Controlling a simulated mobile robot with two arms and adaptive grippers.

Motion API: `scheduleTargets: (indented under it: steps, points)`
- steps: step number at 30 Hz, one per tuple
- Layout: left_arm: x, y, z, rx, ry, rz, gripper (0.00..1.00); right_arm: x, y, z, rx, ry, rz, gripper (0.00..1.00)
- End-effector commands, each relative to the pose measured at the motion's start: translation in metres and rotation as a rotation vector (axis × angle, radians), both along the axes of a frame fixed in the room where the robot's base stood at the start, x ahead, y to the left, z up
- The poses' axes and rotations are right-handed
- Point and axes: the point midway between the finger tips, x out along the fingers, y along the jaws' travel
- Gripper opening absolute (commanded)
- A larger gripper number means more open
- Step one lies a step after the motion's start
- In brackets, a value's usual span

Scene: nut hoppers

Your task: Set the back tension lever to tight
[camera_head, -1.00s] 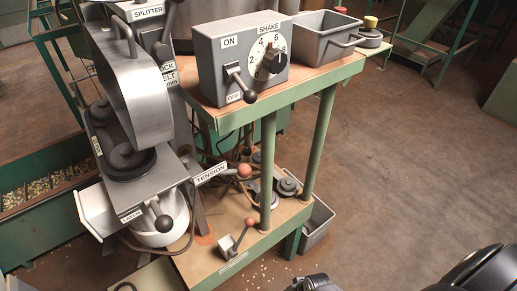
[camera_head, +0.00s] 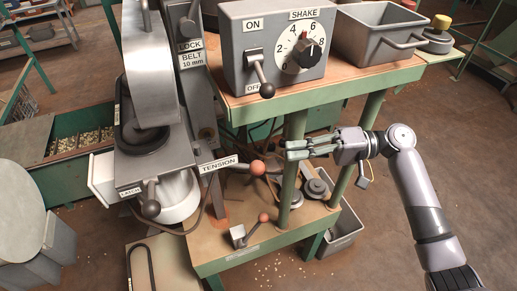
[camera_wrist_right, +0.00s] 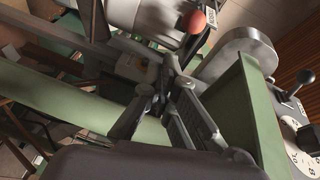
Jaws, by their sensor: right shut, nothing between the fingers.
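The tension lever is a thin bar with an orange-red ball knob (camera_head: 257,168), beside a white TENSION label (camera_head: 219,164) under the machine. The ball knob also shows in the right wrist view (camera_wrist_right: 193,21), near the top. A second, smaller lever with a red knob (camera_head: 264,217) stands on the lower shelf, closer to me. My right gripper (camera_head: 288,150) is shut and empty. Its fingers point left, just right of the knob in the picture and apart from it. It also shows in the wrist view (camera_wrist_right: 172,72). My left gripper is out of view.
Green table posts (camera_head: 292,175) stand close to my right gripper. Above is the upper shelf with the grey switch box (camera_head: 272,50) and a grey bin (camera_head: 378,35). A latch lever (camera_head: 151,207) is at left. Open floor lies to the right.

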Motion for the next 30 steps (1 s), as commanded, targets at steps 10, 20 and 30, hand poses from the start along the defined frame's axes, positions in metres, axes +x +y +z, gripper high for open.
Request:
scheduleTargets:
  steps: [10,20,30]
  points:
    - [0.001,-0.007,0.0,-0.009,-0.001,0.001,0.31,-0.008,-0.002,0.026,0.044,-0.02,0.052,0.0]
    - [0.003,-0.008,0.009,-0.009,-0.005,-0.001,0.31,-0.009,0.012,0.027,0.045,-0.019,0.051,0.0]
    - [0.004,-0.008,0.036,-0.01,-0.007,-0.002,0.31,-0.011,0.073,0.026,0.046,-0.018,0.051,0.0]
